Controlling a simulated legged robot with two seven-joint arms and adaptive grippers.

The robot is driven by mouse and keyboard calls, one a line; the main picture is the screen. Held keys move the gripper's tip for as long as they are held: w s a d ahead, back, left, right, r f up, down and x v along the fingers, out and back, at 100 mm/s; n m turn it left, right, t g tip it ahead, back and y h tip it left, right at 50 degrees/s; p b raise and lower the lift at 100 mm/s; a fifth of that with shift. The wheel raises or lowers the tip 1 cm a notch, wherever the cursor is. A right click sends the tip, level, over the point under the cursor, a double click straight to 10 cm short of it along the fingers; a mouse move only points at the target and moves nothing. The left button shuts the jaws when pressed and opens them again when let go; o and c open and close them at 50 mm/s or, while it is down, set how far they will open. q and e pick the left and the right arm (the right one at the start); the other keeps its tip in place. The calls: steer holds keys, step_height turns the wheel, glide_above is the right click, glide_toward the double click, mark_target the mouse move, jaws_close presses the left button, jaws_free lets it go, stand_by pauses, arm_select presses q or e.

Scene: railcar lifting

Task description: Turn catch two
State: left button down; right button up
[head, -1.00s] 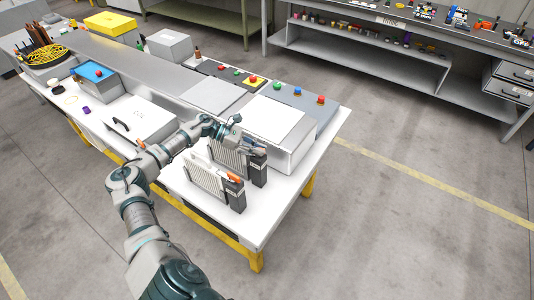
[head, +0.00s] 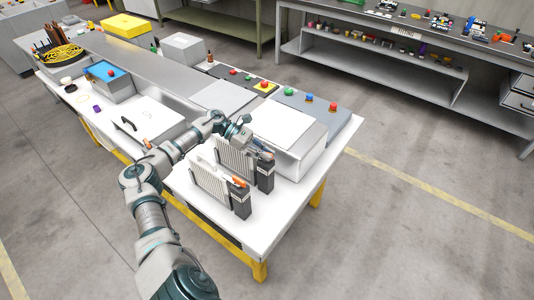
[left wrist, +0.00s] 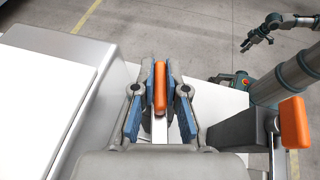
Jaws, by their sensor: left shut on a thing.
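Two finned modules with dark end blocks stand side by side at the table's near right end. The near module (head: 209,186) has an orange catch (head: 238,182) on top, also in the left wrist view (left wrist: 294,122). My left gripper (head: 264,153) is at the end block of the far module (head: 235,158). In the left wrist view its blue-padded fingers (left wrist: 160,90) are shut around another orange catch (left wrist: 160,88), which points along the fingers. The fingers partly hide this catch's base. My right gripper (left wrist: 256,36) shows small in the left wrist view, its fingers apart, away from the modules.
A grey box with a white top (head: 283,122) stands close behind the far module. A panel with coloured buttons (head: 320,108) lies beyond it. A white lid with a black handle (head: 140,122) is to the left. The table's near right corner is clear.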

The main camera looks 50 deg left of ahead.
arm_select(q)
steer(key=c, duration=1.2)
jaws_free()
steer(key=shift+a, duration=0.15)
steer(key=v, duration=1.2)
steer(key=shift+a+f, duration=0.2)
